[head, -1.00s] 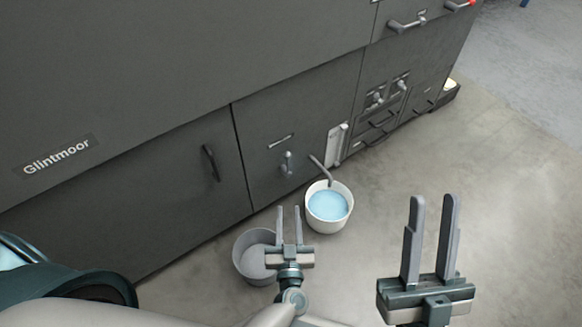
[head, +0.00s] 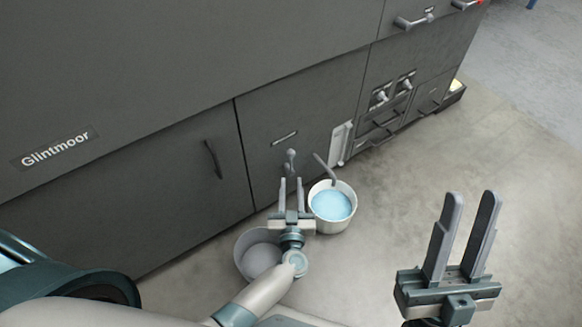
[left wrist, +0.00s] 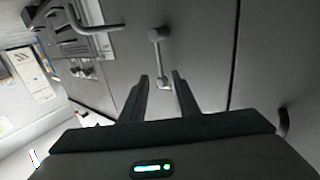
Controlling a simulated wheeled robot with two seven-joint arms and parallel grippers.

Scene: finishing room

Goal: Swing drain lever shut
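The drain lever (head: 290,157) is a small grey handle on the dark cabinet front, below a small label plate. In the left wrist view the lever (left wrist: 160,58) has a round pivot and an arm reaching toward the space between my fingers. My left gripper (head: 292,182) is open, just in front of and below the lever in the head view. In the wrist view the lever's far end lies near the gap between the left fingertips (left wrist: 160,82); I cannot tell whether they touch. My right gripper (head: 468,200) is open and empty over the floor at the right.
A white bucket of blue liquid (head: 332,206) stands under a bent grey pipe (head: 325,168), right of my left gripper. A grey bucket (head: 244,250) stands partly behind my left gripper. A cabinet handle (head: 212,158) is to the left. Floor at the right is clear.

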